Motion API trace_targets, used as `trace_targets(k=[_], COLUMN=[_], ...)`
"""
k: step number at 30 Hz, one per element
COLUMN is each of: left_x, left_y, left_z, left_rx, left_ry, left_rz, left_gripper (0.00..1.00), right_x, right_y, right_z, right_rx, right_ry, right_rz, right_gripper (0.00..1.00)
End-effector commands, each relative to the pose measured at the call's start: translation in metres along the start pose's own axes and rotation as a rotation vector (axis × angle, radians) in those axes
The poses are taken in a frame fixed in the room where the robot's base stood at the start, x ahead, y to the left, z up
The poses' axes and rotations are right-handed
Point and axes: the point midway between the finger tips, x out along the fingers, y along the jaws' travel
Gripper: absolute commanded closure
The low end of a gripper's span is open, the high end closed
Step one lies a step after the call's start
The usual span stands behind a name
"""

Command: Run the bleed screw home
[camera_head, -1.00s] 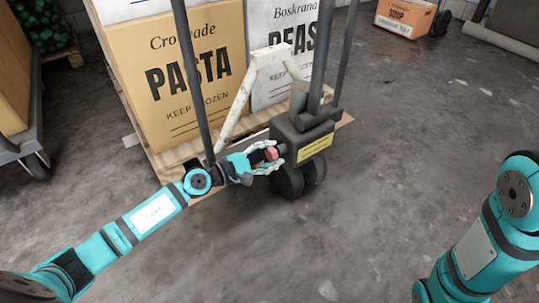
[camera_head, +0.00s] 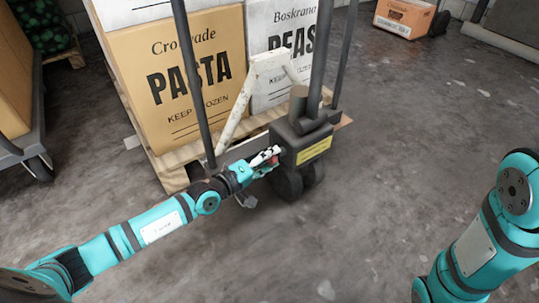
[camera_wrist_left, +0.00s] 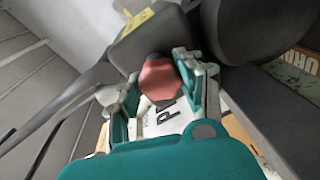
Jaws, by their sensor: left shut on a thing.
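The bleed screw (camera_wrist_left: 160,80) is a red, lobed knob on the side of the dark pump housing (camera_head: 303,147) of a pallet jack. In the left wrist view it sits between the two teal and grey fingers of my left gripper (camera_wrist_left: 159,88). The gripper is shut on the screw. The screw's thread is hidden, so its depth cannot be told. My right gripper is out of view.
The jack's wheels (camera_head: 295,182) stand below the housing, and dark upright bars rise near my left arm. A pallet (camera_head: 172,172) behind bears a brown pasta box (camera_head: 190,115) and a white peas box (camera_head: 272,75). A cart (camera_head: 22,150) stands left. The floor at right is open.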

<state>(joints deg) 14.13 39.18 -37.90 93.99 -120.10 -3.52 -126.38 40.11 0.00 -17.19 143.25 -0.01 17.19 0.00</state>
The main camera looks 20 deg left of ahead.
Motion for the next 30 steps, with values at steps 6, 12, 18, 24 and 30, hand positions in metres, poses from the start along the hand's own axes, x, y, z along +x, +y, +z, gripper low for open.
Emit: trace_targets(k=[6, 12, 18, 24, 30], left_x=[-0.0030, -0.0030, -0.0030, -0.0030, -0.0031], left_y=[-0.0076, -0.0080, -0.0083, -0.0081, -0.0081], left_z=[0.0007, 0.0003, -0.0002, -0.0008, -0.0013], left_rx=[0.196, 0.344, 0.448, 0.504, 0.523], left_ry=[0.017, 0.033, 0.045, 0.052, 0.055], left_rz=[0.004, 0.020, 0.031, 0.038, 0.040], left_gripper=[0.95, 0.95, 0.95, 0.95, 0.95], right_x=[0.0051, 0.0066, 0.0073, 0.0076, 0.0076], right_y=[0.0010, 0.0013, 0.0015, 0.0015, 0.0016], right_z=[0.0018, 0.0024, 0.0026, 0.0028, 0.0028], right_rx=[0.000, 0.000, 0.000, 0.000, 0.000], right_ry=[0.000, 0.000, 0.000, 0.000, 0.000], right_rz=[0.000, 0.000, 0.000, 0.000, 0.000], right_gripper=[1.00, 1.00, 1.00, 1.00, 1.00])
